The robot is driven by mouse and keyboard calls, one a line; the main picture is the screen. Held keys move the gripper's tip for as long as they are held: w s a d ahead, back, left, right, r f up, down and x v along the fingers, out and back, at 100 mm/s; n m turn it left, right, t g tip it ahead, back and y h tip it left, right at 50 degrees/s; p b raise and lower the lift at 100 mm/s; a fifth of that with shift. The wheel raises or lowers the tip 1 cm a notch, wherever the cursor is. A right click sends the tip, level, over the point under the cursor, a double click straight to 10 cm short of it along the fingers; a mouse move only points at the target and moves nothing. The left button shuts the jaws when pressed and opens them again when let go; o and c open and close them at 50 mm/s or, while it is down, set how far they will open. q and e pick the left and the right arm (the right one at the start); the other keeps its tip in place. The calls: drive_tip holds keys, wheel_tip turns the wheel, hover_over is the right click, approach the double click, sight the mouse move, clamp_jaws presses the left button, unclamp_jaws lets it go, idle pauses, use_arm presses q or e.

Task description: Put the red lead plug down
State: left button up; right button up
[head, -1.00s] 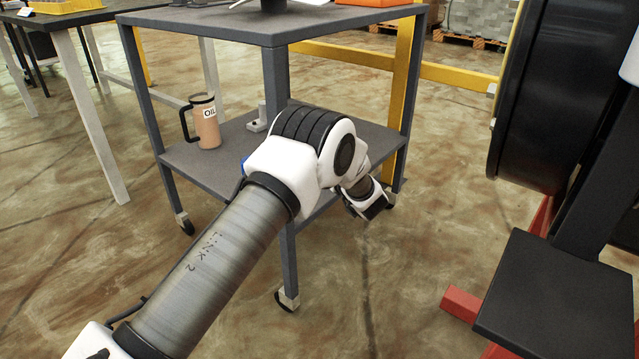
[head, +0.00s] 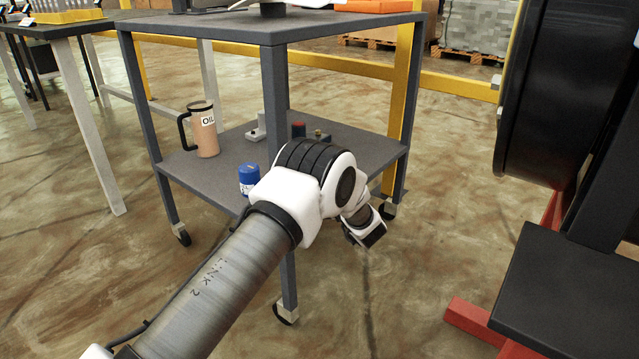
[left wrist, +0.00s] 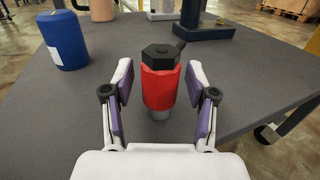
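The red lead plug (left wrist: 160,88), a red body with a black hexagonal top and a grey metal lower end, stands upright in the left wrist view, over the grey shelf (left wrist: 250,85). My left gripper (left wrist: 160,95) is open around it, with a visible gap between each purple pad and the red body. Whether the metal end rests on the shelf is hard to tell. In the head view my left arm hides the gripper and this plug. My right gripper is in no view.
On the cart's lower shelf (head: 215,175) stand a blue canister (head: 249,179), an OIL mug (head: 203,130), a grey block piece (head: 256,130), and a dark red-topped piece (head: 298,130). Cart legs and the upper shelf (head: 330,27) frame the space. A black drum (head: 560,90) stands right.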

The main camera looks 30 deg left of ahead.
use_arm(q)
drive_tip(key=shift+r, duration=0.2)
drive_tip(key=shift+s+d+p, duration=0.1)
drive_tip(key=shift+d+p, duration=0.2)
drive_tip(key=shift+p, duration=0.15)
drive_tip(key=p+v, duration=0.5)
drive_tip(key=v, duration=0.6)
drive_tip(key=s+d+f+m+h, duration=0.1)
drive_tip(key=s+f+m+h, duration=0.5)
drive_tip(key=f+m, duration=0.6)
drive_tip(key=s+d+f+m+h, duration=0.1)
drive_tip(key=s+f+m+h, duration=0.5)
drive_tip(key=m, duration=1.1)
drive_tip(key=s+d+f+m+g+h, duration=0.1)
drive_tip(key=s+d+f+m+g, duration=0.1)
drive_tip(key=s+m, duration=0.4)
drive_tip(key=s+d+f+m+g+h, duration=0.1)
drive_tip(key=s+m, duration=0.5)
drive_tip(key=s, duration=0.7)
drive_tip(key=s+d+f+m+g+h, duration=0.2)
drive_tip(key=s+d+m+g, duration=0.2)
drive_tip(key=s+m, duration=0.3)
drive_tip(key=s+g, duration=0.1)
drive_tip(key=s, duration=0.2)
drive_tip(key=shift+d+f+h, duration=0.2)
drive_tip(key=shift+f+h, duration=0.1)
drive_tip(key=shift+h, duration=0.1)
